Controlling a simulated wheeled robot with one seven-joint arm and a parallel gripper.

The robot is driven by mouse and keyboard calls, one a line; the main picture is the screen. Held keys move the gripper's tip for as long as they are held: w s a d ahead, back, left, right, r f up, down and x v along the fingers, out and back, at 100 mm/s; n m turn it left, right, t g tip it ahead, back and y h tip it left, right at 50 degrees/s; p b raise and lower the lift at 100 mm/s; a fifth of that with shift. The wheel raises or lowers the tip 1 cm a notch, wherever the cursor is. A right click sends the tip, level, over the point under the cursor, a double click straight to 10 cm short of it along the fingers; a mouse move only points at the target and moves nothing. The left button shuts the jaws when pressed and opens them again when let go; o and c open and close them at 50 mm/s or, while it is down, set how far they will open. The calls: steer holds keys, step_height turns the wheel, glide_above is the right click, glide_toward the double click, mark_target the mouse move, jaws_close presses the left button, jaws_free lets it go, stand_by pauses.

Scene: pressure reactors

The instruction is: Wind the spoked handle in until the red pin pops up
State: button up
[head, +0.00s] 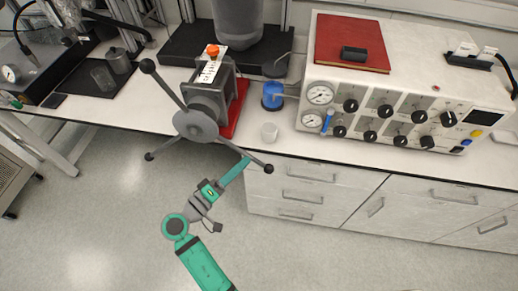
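The spoked handle (195,124) has a round grey hub and three thin spokes with dark ball ends. One ball points up-left, one down-left, one down-right. It sits on the front of a grey block-shaped fixture (222,88) at the bench edge. An orange-red cap (213,50), possibly the red pin, shows on top by a white label; its height is hard to judge. My gripper (246,161) reaches up from below, its teal fingers at the lower-right spoke, just short of its ball. Whether they touch or grip the spoke cannot be told.
A red plate (236,112) lies beside the fixture. A white control box (400,105) with gauges and knobs fills the right bench.

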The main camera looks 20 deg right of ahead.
steer(key=x, duration=0.9)
steer(key=shift+f, duration=0.1)
steer(key=shift+w, duration=0.1)
jaws_close()
